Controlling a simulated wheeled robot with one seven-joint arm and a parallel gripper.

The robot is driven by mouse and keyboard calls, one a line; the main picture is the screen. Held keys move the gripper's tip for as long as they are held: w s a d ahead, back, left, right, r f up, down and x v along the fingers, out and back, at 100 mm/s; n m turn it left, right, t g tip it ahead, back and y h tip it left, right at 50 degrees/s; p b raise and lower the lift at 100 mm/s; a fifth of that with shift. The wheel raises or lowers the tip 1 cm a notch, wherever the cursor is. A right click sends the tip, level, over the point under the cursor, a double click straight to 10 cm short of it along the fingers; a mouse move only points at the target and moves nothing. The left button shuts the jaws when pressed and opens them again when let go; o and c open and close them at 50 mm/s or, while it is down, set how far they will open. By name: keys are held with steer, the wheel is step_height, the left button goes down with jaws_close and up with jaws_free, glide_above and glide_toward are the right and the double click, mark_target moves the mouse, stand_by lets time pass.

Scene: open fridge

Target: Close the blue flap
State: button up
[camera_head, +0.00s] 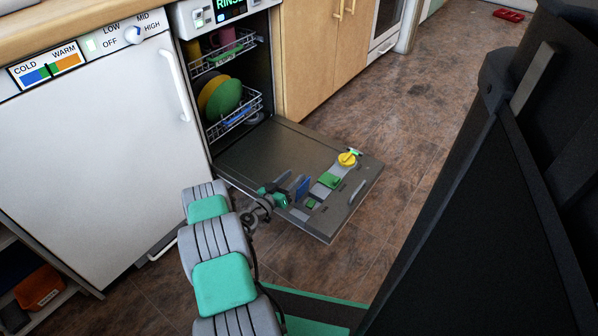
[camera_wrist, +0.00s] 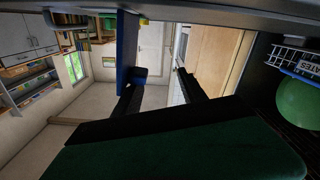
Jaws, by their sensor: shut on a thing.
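The blue flap (camera_head: 303,187) stands raised on the inner face of the lowered dishwasher door (camera_head: 262,152). It also shows upright at the top centre of the wrist view (camera_wrist: 127,50). My gripper (camera_head: 288,192) is low over the door, at the left side of the flap. The exact contact is dark and partly hidden.
Racks with dishes (camera_head: 232,112) are inside the dishwasher. A white fridge front (camera_head: 95,160) stands at left.

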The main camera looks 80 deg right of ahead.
steer(key=shift+w+a+f+p, duration=0.2)
steer(key=shift+a+f, duration=0.05)
steer(key=shift+a, duration=0.4)
steer(key=shift+w+a+f+p, duration=0.15)
steer(key=shift+a+f+p, duration=0.05)
steer(key=shift+a, duration=0.4)
steer(key=shift+w+a+r+p, duration=0.1)
steer(key=shift+a+p, duration=0.1)
steer(key=shift+p, duration=0.25)
steer(key=shift+p+v, duration=1.1)
steer(key=shift+p, duration=0.15)
steer(key=shift+d+b, duration=0.1)
steer(key=shift+b, duration=0.25)
steer(key=shift+r, duration=0.2)
